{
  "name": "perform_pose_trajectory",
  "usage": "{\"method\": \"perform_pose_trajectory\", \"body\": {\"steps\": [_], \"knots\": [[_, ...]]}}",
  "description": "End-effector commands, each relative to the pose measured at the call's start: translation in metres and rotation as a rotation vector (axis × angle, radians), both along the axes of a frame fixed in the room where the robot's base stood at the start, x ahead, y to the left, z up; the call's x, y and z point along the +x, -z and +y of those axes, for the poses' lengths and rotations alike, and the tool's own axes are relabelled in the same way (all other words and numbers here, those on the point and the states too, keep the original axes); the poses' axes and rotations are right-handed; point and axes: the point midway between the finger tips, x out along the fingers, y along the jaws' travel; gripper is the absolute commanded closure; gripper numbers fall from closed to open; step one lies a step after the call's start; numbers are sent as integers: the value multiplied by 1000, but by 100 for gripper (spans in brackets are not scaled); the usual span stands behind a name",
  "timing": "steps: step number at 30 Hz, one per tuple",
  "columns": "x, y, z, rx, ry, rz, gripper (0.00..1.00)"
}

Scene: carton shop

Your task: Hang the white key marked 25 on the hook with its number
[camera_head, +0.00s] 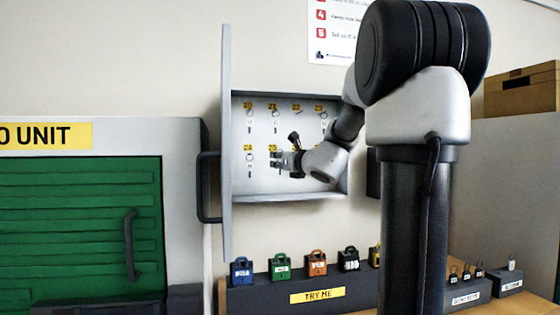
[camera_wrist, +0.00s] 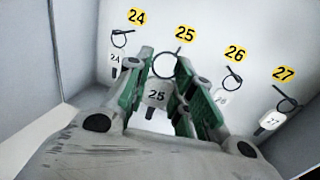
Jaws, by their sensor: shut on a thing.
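The white key tag marked 25 (camera_wrist: 157,97) is between the fingers of my gripper (camera_wrist: 162,90) in the wrist view. My gripper is shut on it. The key's ring (camera_wrist: 166,65) stands up beyond the fingertips, just below the yellow 25 label (camera_wrist: 185,34). The hook under that label is hard to make out, so I cannot tell whether the ring is around it. In the head view my gripper (camera_head: 279,160) is inside the open key cabinet (camera_head: 290,197), at the lower row by the 25 label (camera_head: 272,148).
Keys hang under label 24 (camera_wrist: 115,58), label 26 (camera_wrist: 222,96) and label 27 (camera_wrist: 271,121), close on both sides. The cabinet door (camera_head: 226,140) stands open at the left. Several padlocks, one blue (camera_head: 242,270), stand on a grey stand (camera_head: 270,296) below.

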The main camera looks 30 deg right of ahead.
Motion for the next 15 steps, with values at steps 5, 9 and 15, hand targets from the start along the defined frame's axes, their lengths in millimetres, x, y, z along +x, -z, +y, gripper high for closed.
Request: {"method": "perform_pose_trajectory", "body": {"steps": [5,9,15], "knots": [[12,2,-3,1,-1,1,90],[21,3,-5,2,-1,1,90],[33,4,-9,1,-1,0,90]]}}
